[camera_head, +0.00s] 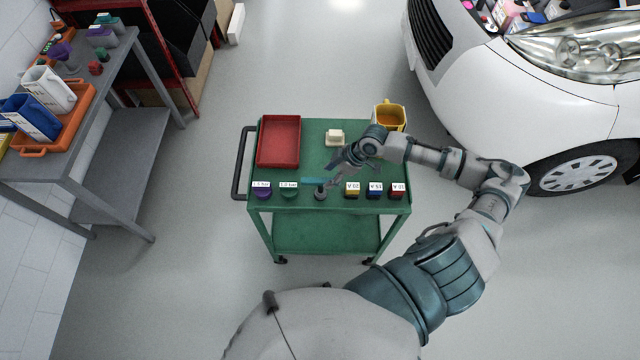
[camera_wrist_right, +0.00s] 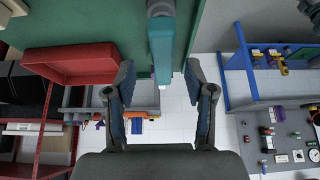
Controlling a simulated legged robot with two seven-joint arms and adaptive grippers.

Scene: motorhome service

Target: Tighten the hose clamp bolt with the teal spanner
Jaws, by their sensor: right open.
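The teal spanner (camera_head: 314,181) is at the front middle of the green cart (camera_head: 312,160), by a small dark grey post (camera_head: 320,194). In the right wrist view the spanner (camera_wrist_right: 162,50) runs down from a grey round part (camera_wrist_right: 160,8), and its lower end lies between the fingertips. My right gripper (camera_head: 340,167) is over the cart, just behind the spanner. Its fingers (camera_wrist_right: 161,80) are open, with gaps on both sides of the spanner. I cannot make out a hose clamp bolt for certain. My left gripper is not in view.
On the cart are a red tray (camera_head: 279,140), a cream block (camera_head: 334,138), a yellow jug (camera_head: 389,116) and several small labelled pieces along the front edge. A grey bench (camera_head: 125,100) stands left, a white vehicle (camera_head: 500,95) right.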

